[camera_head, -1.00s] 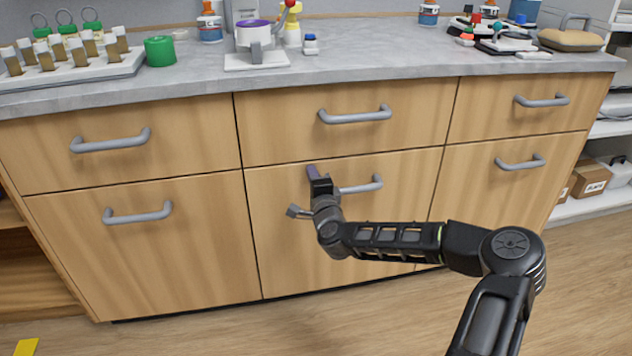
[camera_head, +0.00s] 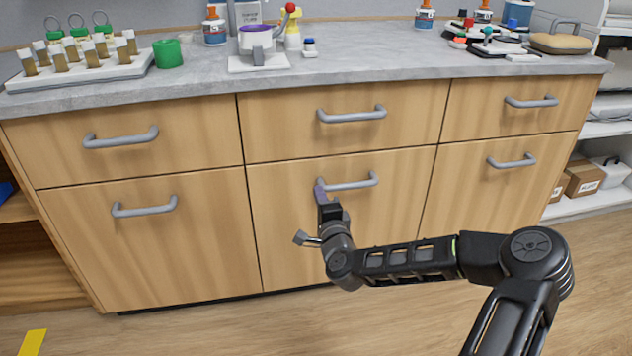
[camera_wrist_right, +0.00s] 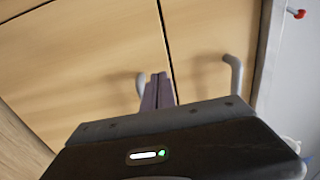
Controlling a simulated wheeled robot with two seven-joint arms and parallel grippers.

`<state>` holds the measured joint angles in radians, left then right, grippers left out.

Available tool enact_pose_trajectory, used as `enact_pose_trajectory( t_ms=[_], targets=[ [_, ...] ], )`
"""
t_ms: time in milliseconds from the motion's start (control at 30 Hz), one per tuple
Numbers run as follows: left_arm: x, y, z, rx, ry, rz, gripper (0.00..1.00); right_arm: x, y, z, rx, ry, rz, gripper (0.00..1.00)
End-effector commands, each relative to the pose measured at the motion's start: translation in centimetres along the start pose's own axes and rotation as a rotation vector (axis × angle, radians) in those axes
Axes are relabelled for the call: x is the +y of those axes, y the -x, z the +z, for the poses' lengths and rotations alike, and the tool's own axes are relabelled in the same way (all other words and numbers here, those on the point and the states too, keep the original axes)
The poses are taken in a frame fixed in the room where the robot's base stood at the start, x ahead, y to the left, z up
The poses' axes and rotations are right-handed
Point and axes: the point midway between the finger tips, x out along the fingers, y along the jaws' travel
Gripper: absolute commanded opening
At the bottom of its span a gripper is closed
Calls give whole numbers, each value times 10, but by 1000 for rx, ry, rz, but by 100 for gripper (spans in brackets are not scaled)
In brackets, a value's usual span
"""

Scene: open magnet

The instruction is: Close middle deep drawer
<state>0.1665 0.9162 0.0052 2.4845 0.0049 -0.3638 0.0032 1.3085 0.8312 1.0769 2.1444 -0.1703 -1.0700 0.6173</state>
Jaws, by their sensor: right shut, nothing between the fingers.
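The middle deep drawer (camera_head: 285,225) is the lower middle wooden front of the cabinet, with a grey bar handle (camera_head: 352,184). Its front looks level with its neighbours. My right gripper (camera_head: 320,193) is shut and empty, with its fingertips near the left end of that handle. I cannot tell whether they touch it. In the right wrist view the shut fingers (camera_wrist_right: 158,90) point at the wooden fronts, between two grey handle parts. My left gripper is not in view.
The upper middle drawer (camera_head: 270,130) and the side drawers have similar handles. A grey countertop (camera_head: 190,80) above holds a tube rack (camera_head: 90,75), a green cup (camera_head: 168,53) and other items. Shelves with boxes (camera_head: 585,178) stand at the right.

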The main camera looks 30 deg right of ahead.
Motion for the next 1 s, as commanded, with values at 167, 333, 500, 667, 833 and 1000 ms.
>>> enact_pose_trajectory(
  t_ms=[167, 333, 500, 667, 833, 1000],
  targets=[
    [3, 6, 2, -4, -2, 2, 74, -1, 22, 0, -1, 0, 0, 0],
    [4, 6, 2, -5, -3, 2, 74, 0, 28, 0, 1, 0, -1, 0],
    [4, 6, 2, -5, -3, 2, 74, 0, 27, 0, 0, 0, -1, 0],
    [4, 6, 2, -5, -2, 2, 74, 0, 27, 0, 0, 0, -1, 0],
    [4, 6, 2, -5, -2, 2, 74, 0, 27, 0, 0, 6, -1, 0],
    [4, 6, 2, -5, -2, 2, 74, 19, 31, 18, -75, 110, 67, 0]
  ],
)
